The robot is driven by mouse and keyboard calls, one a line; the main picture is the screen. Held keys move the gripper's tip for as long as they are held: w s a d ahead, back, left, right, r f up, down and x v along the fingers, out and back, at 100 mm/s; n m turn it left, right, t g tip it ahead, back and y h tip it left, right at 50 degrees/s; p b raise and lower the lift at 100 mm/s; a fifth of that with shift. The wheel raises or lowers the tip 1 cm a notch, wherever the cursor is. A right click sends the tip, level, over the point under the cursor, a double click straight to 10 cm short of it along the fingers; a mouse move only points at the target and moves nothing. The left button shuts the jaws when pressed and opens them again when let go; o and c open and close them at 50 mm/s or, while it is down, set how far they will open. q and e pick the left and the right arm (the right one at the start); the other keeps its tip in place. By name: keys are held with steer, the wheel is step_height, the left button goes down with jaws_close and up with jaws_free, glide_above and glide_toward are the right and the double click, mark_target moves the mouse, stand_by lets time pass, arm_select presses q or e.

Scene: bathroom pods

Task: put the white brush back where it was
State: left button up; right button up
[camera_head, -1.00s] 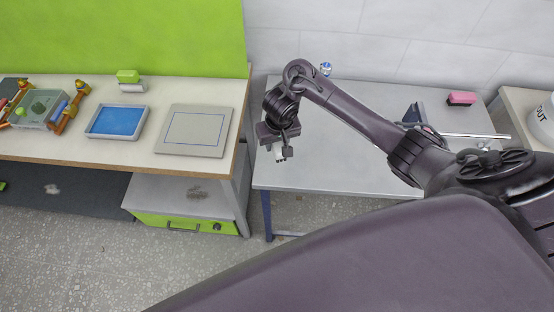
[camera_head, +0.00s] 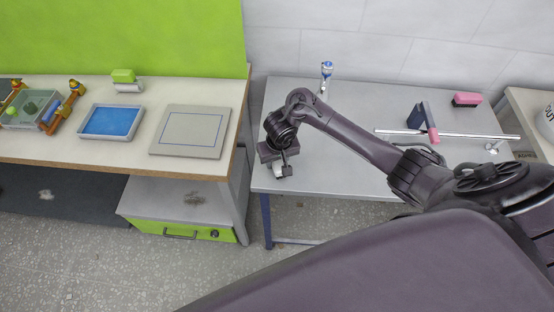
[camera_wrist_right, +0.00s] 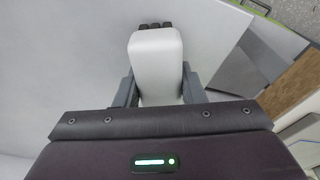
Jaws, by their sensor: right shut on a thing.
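The white brush (camera_wrist_right: 155,62) is between the two fingers of my right gripper (camera_wrist_right: 158,88) in the right wrist view, with dark bristle tufts at its far end. In the head view my right gripper (camera_head: 280,170) hangs over the left front part of the grey table, near its front edge. The brush is mostly hidden by the gripper there. My left gripper is not in view.
The grey table (camera_head: 330,170) carries a blue-topped item (camera_head: 326,72), a metal rail (camera_head: 460,134), a dark blue and pink tool (camera_head: 424,120) and a pink block (camera_head: 466,99). The left bench has a grey pad (camera_head: 190,130), blue tray (camera_head: 110,121) and green-topped brush (camera_head: 125,80).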

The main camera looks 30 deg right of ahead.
mark_target(279, 162)
steer(key=shift+f, duration=0.15)
steer(key=o, duration=1)
steer(key=shift+c, duration=0.2)
steer(key=r+p, duration=0.1)
steer(key=r, duration=0.1)
steer(key=r+p, duration=0.1)
steer(key=r, duration=0.1)
steer(key=r+p, duration=0.1)
steer(key=r, duration=0.1)
steer(key=shift+s+r, duration=0.35)
steer(key=shift+r, duration=0.05)
steer(key=r+p, duration=0.2)
steer(key=s+r+p, duration=0.1)
steer(key=r+p, duration=0.2)
steer(key=shift+a+r, duration=0.15)
steer(key=shift+r, duration=0.1)
